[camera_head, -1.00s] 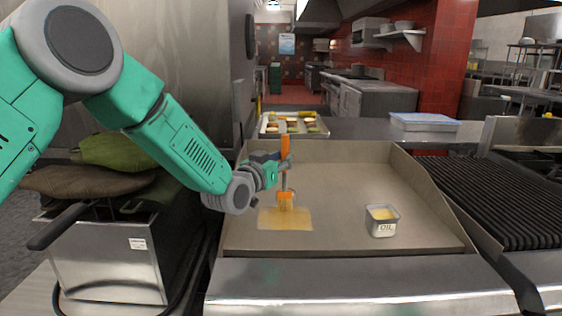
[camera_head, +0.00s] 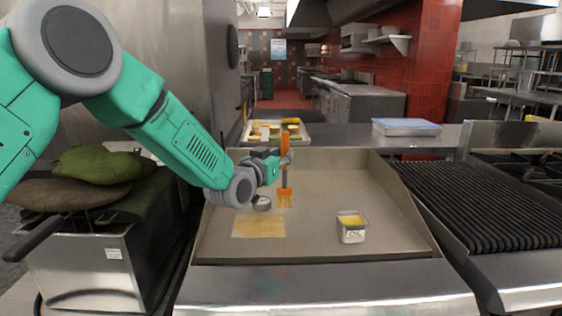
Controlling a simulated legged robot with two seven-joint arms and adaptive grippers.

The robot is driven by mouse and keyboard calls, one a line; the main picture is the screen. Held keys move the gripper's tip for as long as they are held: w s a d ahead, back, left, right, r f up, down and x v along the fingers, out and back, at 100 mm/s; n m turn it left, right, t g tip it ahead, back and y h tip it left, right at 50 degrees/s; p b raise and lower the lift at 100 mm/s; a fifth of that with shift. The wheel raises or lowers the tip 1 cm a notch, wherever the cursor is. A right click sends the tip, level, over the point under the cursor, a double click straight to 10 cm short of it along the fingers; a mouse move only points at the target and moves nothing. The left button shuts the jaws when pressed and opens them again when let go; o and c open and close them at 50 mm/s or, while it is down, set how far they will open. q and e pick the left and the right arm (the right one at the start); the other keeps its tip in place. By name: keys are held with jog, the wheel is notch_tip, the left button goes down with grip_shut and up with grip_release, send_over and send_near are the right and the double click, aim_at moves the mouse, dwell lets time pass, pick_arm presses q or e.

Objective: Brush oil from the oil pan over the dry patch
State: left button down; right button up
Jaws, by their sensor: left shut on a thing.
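My left gripper (camera_head: 283,161) is shut on an orange brush (camera_head: 285,146) held upright, bristles down. The orange bristle head (camera_head: 285,198) is just beyond the upper right corner of a yellowish patch (camera_head: 259,225) on the flat griddle (camera_head: 330,180). I cannot tell whether the bristles touch the griddle. The oil pan (camera_head: 352,232), a small metal container labelled OIL with yellow oil in it, stands on the griddle to the right of the brush. My right gripper is not in view.
A tray of food pieces (camera_head: 265,142) is behind the griddle. A ribbed grill (camera_head: 490,205) is at the right. A blue-lidded container (camera_head: 406,127) sits on the back counter. Green and brown cushion-like sacks (camera_head: 85,170) lie over a metal bin (camera_head: 85,262) at left.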

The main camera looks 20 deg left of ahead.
aim_at(283, 139)
pick_arm(q)
jog(key=r, duration=0.1)
jog(key=p, duration=0.1)
jog(key=r, duration=0.1)
jog(key=shift+w+d+r, duration=0.1)
jog(key=shift+d+r, duration=0.15)
jog(key=shift+r, duration=0.1)
jog(key=shift+a+r+p, duration=0.1)
jog(key=shift+r+p, duration=0.5)
jog(key=shift+r, duration=0.15)
jog(key=shift+a+f, duration=0.1)
jog(key=shift+a, duration=0.05)
